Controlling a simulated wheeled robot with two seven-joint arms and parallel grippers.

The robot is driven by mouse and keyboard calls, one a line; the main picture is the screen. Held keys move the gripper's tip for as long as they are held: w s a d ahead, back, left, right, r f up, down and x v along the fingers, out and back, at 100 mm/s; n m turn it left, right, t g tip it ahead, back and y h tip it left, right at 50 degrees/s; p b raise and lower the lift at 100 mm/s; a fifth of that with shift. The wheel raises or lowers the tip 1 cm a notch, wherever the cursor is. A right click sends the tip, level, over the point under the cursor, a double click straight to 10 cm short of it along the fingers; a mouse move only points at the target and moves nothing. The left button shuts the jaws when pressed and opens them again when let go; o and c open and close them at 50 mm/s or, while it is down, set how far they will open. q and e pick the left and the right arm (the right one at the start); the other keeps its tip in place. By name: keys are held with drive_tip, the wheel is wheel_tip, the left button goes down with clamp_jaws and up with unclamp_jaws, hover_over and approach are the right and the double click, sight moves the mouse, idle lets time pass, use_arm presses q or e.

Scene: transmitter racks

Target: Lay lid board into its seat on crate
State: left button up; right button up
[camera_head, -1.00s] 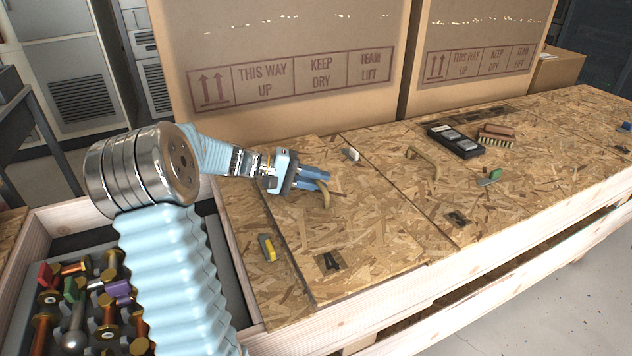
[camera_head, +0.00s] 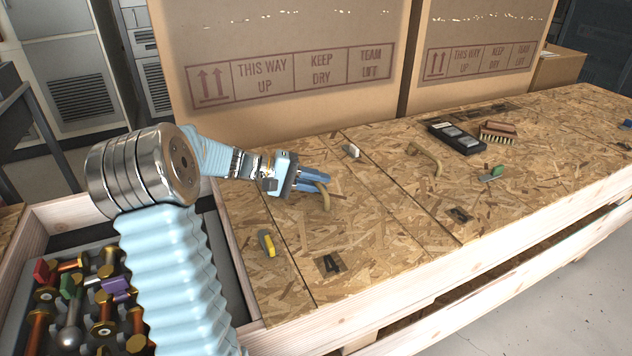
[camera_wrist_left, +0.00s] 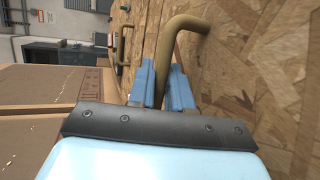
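The lid board (camera_head: 375,225) is a speckled chipboard panel with a tan bent-bar handle (camera_head: 325,197). It lies in the top of the wooden crate (camera_head: 420,277), between neighbouring boards, and looks about level with them with thin seams at its sides. Whether it rests fully on its seat underneath is hidden. My left gripper (camera_head: 318,178) is at the handle. In the left wrist view the blue fingers (camera_wrist_left: 165,88) stand on either side of the handle bar (camera_wrist_left: 172,42) and appear closed on it. My right gripper is not in view.
Tall cardboard boxes (camera_head: 290,40) stand behind the boards. A second handle (camera_head: 428,158), a black case (camera_head: 456,138), a brush (camera_head: 498,132) and a green-tipped piece (camera_head: 493,173) are on the right. A yellow-and-grey piece (camera_head: 267,243) lies left. An open bin with several colourful parts (camera_head: 85,300) is lower left.

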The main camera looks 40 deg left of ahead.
use_arm(q)
drive_tip(key=o, duration=0.4)
drive_tip(key=shift+r, duration=0.1)
drive_tip(key=shift+r+p, duration=0.25)
drive_tip(key=shift+p, duration=0.1)
drive_tip(key=shift+r+p, duration=0.45)
drive_tip(key=shift+p, duration=0.05)
drive_tip(key=v, duration=1.2)
drive_tip(key=shift+s+f+b, duration=0.1)
drive_tip(key=shift+f+b, duration=0.05)
drive_tip(key=shift+b, duration=0.15)
